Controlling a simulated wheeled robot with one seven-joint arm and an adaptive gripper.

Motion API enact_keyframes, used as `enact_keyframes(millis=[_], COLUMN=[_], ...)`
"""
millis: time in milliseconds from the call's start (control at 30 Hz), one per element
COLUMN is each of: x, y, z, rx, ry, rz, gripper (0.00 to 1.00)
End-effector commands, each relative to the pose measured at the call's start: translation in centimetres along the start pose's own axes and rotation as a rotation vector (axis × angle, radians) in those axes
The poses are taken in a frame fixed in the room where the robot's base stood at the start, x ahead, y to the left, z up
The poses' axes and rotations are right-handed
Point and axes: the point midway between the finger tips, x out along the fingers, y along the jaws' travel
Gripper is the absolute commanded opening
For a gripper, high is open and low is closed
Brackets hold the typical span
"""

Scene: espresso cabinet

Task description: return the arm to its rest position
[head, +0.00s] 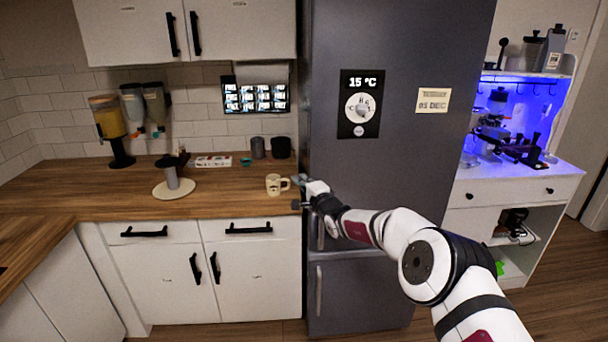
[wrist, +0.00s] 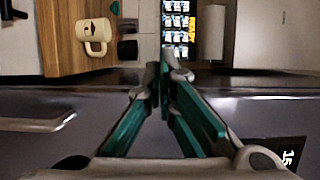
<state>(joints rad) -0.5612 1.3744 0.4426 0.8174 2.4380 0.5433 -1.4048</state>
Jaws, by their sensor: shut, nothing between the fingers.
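My arm reaches across the front of the grey fridge (head: 400,60) in the head view. My gripper (head: 299,192) is at the counter's right end, just right of a cream mug (head: 275,185). In the wrist view my gripper (wrist: 164,75) has its green-lined fingers brought together at the tips, with nothing between them. The mug also shows in the wrist view (wrist: 97,30), apart from the fingers. Part of the fridge front and a fridge handle (head: 320,290) are near or behind my arm.
The wooden counter (head: 110,200) carries a paper-roll stand (head: 174,182), dispensers (head: 110,125) and dark cups (head: 280,147). White cabinets are above and below. An espresso cabinet (head: 520,190) stands right of the fridge. The floor (head: 560,290) at the lower right is open.

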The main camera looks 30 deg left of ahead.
Motion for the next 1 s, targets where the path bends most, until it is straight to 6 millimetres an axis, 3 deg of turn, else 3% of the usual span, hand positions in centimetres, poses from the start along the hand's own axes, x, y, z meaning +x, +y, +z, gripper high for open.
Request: enact_keyframes(millis=[367,467,667,800,1000], x=[-0.4,-0.7,-3.5,-7.0,-13.6], y=[-0.6,-3.2,-11.7,-16.7,-21.8], z=[0.7,0.6,0.5,0.6,0.4], rx=[-0.009,-0.045,-0.193,-0.308,-0.464], ry=[-0.007,-0.035,-0.155,-0.241,-0.337], rz=[-0.003,-0.014,-0.024,0.002,0.088], gripper=[0.00,0.00,0.00,0.00,0.00])
